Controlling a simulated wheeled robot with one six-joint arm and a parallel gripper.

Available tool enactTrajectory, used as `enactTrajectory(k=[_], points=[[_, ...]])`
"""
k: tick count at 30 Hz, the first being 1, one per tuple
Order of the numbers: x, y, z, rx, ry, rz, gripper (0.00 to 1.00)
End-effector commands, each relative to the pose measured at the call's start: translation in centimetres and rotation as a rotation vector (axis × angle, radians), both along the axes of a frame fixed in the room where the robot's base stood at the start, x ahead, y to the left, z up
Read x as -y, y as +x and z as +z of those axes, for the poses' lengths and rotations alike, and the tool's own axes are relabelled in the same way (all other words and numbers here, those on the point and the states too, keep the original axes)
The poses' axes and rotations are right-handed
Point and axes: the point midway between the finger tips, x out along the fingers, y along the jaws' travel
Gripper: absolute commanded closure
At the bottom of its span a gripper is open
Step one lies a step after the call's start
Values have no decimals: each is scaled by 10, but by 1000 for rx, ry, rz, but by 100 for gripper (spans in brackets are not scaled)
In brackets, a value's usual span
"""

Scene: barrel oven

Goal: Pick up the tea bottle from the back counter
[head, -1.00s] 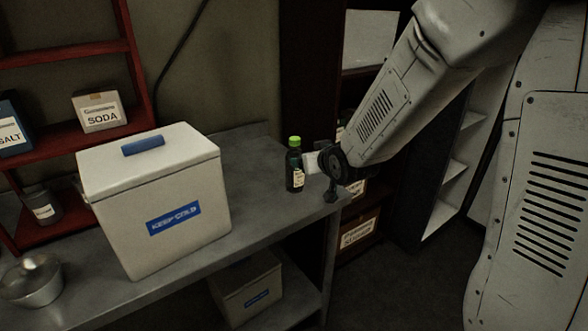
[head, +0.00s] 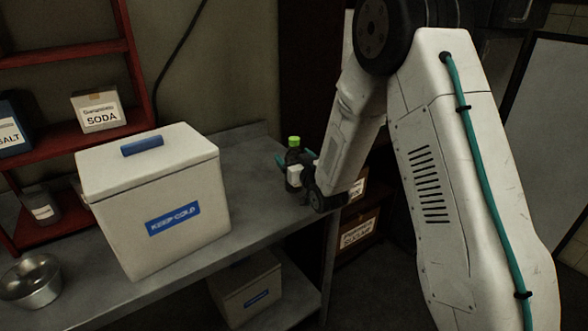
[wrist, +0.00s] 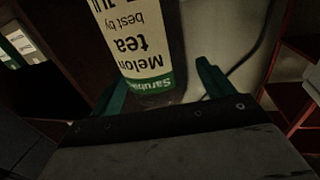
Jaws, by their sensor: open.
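The tea bottle, dark with a green cap (head: 294,141), stands upright at the right end of the metal counter (head: 247,152). In the wrist view the bottle's white and green label (wrist: 143,45) reads "Melon tea" upside down. My gripper (head: 295,160) is at the bottle, with its fingers to either side of it. In the wrist view the green fingers (wrist: 160,88) are open and spread wide, with the bottle between them; I see a gap at the right finger. The lower part of the bottle is hidden by my gripper in the head view.
A white cooler box (head: 160,200) marked "KEEP COLD" stands left of the bottle, with bare counter between. A metal bowl (head: 30,283) is at the far left. Red shelves (head: 75,155) hold a soda box (head: 99,112). A dark shelf with boxes (head: 358,232) is to the right.

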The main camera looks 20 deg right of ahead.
Motion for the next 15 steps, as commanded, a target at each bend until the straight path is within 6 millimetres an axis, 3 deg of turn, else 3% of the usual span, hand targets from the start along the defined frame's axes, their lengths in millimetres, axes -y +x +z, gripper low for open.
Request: enactTrajectory(k=[4, 11, 12, 15], points=[[-3, 15, 0, 0, 0, 1, 20], [-3, 18, 0, -1, 0, 0, 20], [-3, 18, 0, -1, 0, 0, 22], [-3, 17, 0, -1, 0, 0, 50]])
